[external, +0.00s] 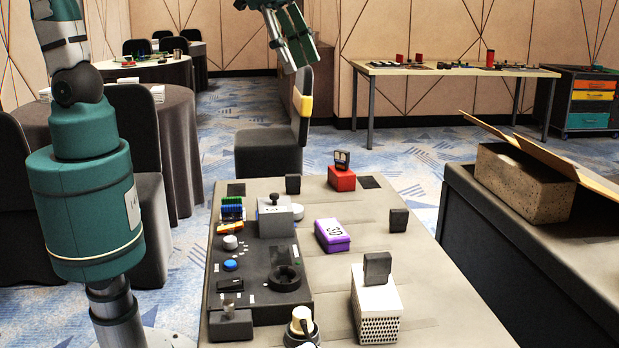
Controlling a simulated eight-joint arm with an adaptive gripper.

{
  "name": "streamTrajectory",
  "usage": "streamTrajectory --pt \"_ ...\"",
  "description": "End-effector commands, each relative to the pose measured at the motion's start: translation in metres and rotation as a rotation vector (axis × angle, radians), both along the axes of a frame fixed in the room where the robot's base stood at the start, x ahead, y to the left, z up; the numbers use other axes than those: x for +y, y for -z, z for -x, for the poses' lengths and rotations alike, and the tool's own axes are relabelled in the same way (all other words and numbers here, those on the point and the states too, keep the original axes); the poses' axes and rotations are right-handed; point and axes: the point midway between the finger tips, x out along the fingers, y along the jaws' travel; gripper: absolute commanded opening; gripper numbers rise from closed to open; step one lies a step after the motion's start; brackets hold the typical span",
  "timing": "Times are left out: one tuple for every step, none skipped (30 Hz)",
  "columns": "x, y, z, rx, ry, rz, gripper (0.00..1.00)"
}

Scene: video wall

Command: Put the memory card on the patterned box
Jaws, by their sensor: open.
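My gripper (292,40) hangs at the top of the external view, high above the far end of the table, open with nothing seen in it. A white box with a dotted front (377,308), which seems to be the patterned box, stands at the table's near right. A dark upright slab (377,268) shows at its top; I cannot tell whether it rests on the box or stands behind it. Small dark upright pieces (398,220) (293,184) stand further back. A red block (341,180) bears a small dark card-like piece (341,158). Which piece is the memory card is unclear.
A purple box marked 30 (333,236) lies mid-table. A dark control panel (257,262) with knobs and a grey joystick box (275,217) fills the left side. A knobbed piece (301,325) stands at the near edge. A speckled open box (522,183) sits on the right-hand counter.

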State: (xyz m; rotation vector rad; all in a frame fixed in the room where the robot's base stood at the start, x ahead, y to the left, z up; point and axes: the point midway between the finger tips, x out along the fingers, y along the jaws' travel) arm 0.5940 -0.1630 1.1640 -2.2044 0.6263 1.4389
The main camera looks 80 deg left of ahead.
Motion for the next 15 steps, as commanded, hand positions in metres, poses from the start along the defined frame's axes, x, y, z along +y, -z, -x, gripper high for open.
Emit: streamTrajectory --pt "0.010 -0.002 0.008 -0.007 -0.027 0.006 0.43" --pt "0.015 -0.003 0.012 -0.012 -0.043 0.011 0.43" --pt "0.022 -0.005 0.017 -0.018 -0.066 0.016 0.43" --pt "0.027 -0.005 0.020 -0.023 -0.080 0.020 0.43" --pt "0.032 -0.006 0.025 -0.027 -0.096 0.025 0.43" --pt "0.039 -0.007 0.030 -0.033 -0.118 0.030 0.43" --pt "0.044 -0.007 0.034 -0.038 -0.134 0.035 0.43" --pt "0.049 -0.008 0.037 -0.043 -0.150 0.039 0.43" --pt "0.055 -0.009 0.043 -0.049 -0.171 0.044 0.43" --pt "0.059 -0.009 0.047 -0.054 -0.186 0.049 0.43" --pt "0.064 -0.009 0.051 -0.059 -0.203 0.053 0.43" --pt "0.070 -0.009 0.056 -0.066 -0.224 0.059 0.43" --pt "0.074 -0.009 0.060 -0.071 -0.239 0.063 0.43" --pt "0.079 -0.010 0.064 -0.076 -0.255 0.068 0.43" --pt "0.085 -0.009 0.070 -0.082 -0.276 0.074 0.43"
